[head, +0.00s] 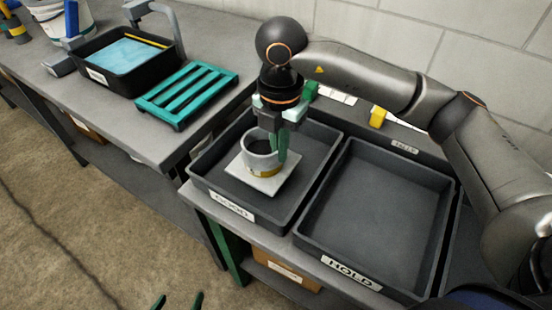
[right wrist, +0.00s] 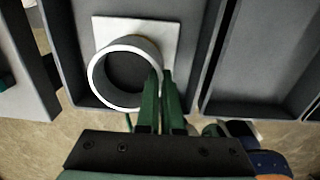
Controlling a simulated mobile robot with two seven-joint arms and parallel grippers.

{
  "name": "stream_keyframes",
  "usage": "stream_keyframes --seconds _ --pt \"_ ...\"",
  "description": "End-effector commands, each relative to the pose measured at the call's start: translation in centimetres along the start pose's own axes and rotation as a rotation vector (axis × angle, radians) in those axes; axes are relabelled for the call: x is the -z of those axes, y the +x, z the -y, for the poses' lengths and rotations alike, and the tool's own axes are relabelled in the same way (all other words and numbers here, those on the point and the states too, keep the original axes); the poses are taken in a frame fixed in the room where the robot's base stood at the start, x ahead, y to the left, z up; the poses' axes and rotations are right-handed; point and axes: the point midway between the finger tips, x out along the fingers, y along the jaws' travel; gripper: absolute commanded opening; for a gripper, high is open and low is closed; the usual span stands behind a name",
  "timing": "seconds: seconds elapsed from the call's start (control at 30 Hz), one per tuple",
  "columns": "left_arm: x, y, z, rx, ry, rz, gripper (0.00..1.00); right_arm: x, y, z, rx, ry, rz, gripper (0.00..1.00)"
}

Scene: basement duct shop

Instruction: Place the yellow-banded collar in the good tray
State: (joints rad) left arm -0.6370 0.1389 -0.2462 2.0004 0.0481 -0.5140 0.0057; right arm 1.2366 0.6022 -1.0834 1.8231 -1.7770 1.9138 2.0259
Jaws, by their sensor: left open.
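The yellow-banded collar (head: 262,160) is a short pale grey ring with a yellow patch low on its side, on a square white plate. It is upright inside the good tray (head: 207,183), a black tray labelled GOOD; I cannot tell whether the plate touches the floor. My right gripper (head: 277,148) points down at the collar's right side, its green fingers closed on the ring's wall. The right wrist view shows the fingers (right wrist: 161,90) close together at the rim of the collar (right wrist: 96,77). My left gripper (head: 178,301) is open and empty at the bottom edge, low over the floor.
An empty black tray labelled HOLD (head: 378,218) stands right of the good tray. On the left bench are a teal slatted rack (head: 187,94) and a black bin (head: 112,82) with blue contents. A yellow object (head: 377,117) lies behind the trays. A gap separates the benches.

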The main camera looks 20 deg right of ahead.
Motion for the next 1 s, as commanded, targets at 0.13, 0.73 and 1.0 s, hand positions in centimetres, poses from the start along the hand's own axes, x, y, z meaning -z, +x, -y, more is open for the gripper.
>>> stream_keyframes --seconds 0.13,0.73,1.0 --pt "0.2 0.1 0.0 0.0 0.003 -0.005 1.0 -0.1 0.8 -0.7 0.001 0.001 0.001 0.0" --pt "-0.3 0.4 0.0 -0.002 0.004 0.002 1.0 -0.2 4.5 -0.9 -0.001 0.0 0.001 0.0" --pt "-0.2 0.4 0.0 -0.003 0.004 0.005 1.0 -0.2 4.4 -0.8 0.0 0.0 0.001 0.3"
